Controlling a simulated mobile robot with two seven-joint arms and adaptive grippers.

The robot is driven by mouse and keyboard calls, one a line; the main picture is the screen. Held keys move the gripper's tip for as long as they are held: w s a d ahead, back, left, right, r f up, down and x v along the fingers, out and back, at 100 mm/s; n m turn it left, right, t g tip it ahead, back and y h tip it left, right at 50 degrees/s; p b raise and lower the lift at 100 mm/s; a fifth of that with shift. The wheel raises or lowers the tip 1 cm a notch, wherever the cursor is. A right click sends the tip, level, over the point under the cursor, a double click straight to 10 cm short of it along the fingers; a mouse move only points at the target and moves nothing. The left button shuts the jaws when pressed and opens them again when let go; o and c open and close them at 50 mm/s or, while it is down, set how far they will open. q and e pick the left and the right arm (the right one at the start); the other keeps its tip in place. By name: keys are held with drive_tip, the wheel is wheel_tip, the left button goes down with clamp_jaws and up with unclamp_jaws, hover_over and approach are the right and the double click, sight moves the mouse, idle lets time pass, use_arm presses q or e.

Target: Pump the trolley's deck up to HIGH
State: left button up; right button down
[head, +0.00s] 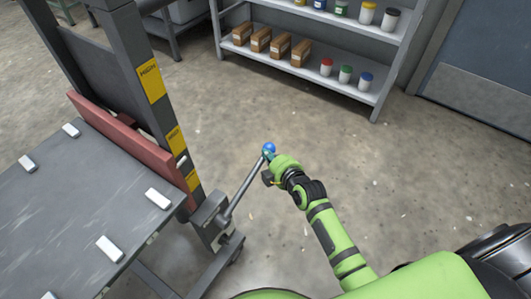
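The trolley's grey deck (75,215) is at the left, with a dark red bar (125,142) along its far edge. The upright post (130,50) carries yellow labels: the top one (150,80) reads HIGH, with two more below. A small white pointer (182,161) sits between the middle label (175,138) and the lowest label (192,180), well below HIGH. The pump lever (245,185) slants up right from the post's foot to a blue knob (268,147). My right gripper (268,167) is at the lever's upper end, just below the knob; its grip is unclear. My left gripper is out of view.
White blocks (158,198) lie on the deck. A shelf unit (315,75) with boxes and jars stands at the back. A grey-blue door (490,60) is at the far right. The concrete floor between trolley, shelf and door is clear.

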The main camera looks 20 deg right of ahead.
use_arm(q)
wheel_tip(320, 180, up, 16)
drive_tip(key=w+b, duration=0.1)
drive_tip(key=b, duration=0.7)
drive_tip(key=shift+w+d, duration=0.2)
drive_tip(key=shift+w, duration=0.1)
use_arm(e)
wheel_tip(320, 180, down, 12)
drive_tip(key=w+d+m+g+y, duration=0.1)
drive_tip(key=d+m+g, duration=0.1)
drive_tip(key=shift+f+m+g+y, duration=0.25)
drive_tip(key=shift+m+g+y, duration=0.05)
drive_tip(key=shift+y, duration=0.1)
drive_tip(key=shift+w, duration=0.1)
use_arm(q)
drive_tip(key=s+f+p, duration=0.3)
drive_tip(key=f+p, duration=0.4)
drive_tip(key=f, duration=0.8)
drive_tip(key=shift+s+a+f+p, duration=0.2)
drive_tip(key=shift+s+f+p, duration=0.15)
drive_tip(key=shift+p, duration=0.05)
use_arm(e)
drive_tip(key=s+d+r, duration=0.2)
drive_tip(key=s+r, duration=0.7)
drive_tip(key=shift+d+r, duration=0.2)
